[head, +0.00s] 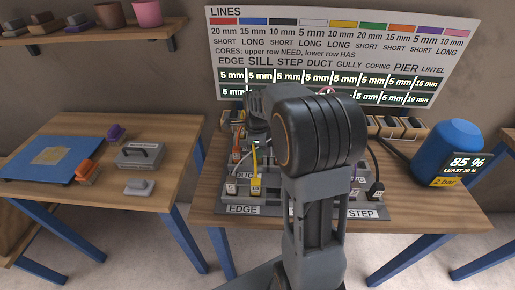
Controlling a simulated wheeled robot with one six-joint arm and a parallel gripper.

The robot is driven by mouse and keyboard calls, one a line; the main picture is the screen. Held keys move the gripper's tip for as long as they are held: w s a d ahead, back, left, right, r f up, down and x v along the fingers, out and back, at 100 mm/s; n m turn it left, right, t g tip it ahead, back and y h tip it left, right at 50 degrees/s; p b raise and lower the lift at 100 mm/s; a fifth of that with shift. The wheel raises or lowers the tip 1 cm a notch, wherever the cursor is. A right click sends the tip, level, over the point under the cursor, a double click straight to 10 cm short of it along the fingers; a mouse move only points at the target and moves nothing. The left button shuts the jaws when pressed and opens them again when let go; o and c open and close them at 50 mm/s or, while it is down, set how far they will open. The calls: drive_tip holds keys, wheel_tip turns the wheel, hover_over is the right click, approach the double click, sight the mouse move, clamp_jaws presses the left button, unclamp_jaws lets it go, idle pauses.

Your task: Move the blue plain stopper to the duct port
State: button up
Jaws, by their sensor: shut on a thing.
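My arm fills the middle of the head view, and my gripper's jaws are hidden behind it. I cannot make out a blue plain stopper; whatever the jaws hold is hidden too. A grey stepped port panel (270,209) stands on the right table, with front labels EDGE and STEP showing. A label starting DUC (243,175) shows on a row behind, partly covered. The duct port itself cannot be told apart clearly. An orange plug (237,156) and a yellow cable (254,158) show on the panel's left part.
A blue tank (453,146) with an 85 % display stands at the right. A LINES chart (340,50) stands behind. A row of bins is partly hidden by my arm.

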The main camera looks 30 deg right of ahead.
drive_tip(key=shift+f+b, duration=0.9)
drive_tip(key=shift+f, duration=0.55)
drive_tip(key=o, duration=1)
wheel_tip(320, 180, up, 14)
drive_tip(key=shift+f+p, duration=0.1)
drive_tip(key=shift+p, duration=0.5)
